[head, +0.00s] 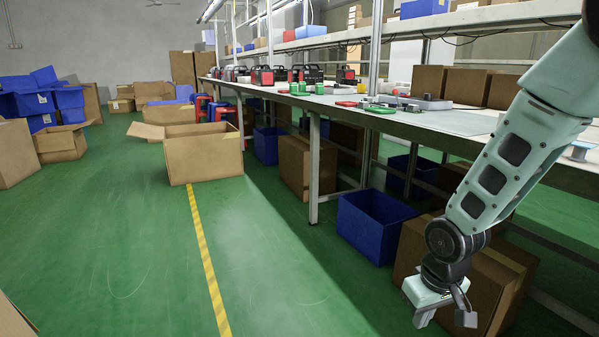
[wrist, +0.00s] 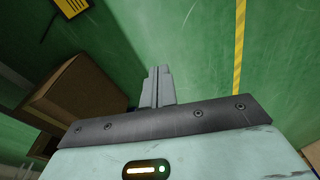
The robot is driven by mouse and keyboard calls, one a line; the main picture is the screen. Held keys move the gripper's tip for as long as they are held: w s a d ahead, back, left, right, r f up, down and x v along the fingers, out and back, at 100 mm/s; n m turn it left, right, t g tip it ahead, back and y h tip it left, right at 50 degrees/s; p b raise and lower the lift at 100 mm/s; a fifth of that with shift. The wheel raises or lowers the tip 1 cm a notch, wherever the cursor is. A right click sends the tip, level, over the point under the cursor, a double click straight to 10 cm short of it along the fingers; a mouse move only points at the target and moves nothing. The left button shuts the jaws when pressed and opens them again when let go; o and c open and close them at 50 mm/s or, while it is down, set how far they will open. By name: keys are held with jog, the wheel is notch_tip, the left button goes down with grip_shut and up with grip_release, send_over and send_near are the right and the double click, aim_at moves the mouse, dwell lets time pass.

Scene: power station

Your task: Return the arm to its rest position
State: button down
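My arm (head: 525,150) hangs down at the right of the head view, in front of the workbench. Its end is low, beside a large cardboard box under the bench. My gripper shows in the wrist view (wrist: 158,76), with its two grey fingers side by side and touching. It is shut, with nothing visible between the fingers.
The long workbench (head: 455,122) holds tools and red-black cases. Under it are a blue bin (head: 375,224) and the cardboard box (head: 500,285) close to my gripper. An open carton (head: 205,158) stands on the floor ahead.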

jog(key=s+a+r+n+g+p, duration=0.1)
jog(key=s+a+r+n+p, duration=0.15)
jog(key=s+a+r, duration=0.55)
jog(key=s+a+r+n+p, duration=0.2)
jog(key=s+a+r+n, duration=0.15)
jog(key=s+r, duration=0.75)
notch_tip(320, 180, up, 36)
jog(key=s+m+p, duration=0.1)
jog(key=p, duration=3.6)
jog(key=shift+s+a, duration=0.25)
jog(key=shift+s, duration=0.05)
jog(key=shift+f, duration=0.1)
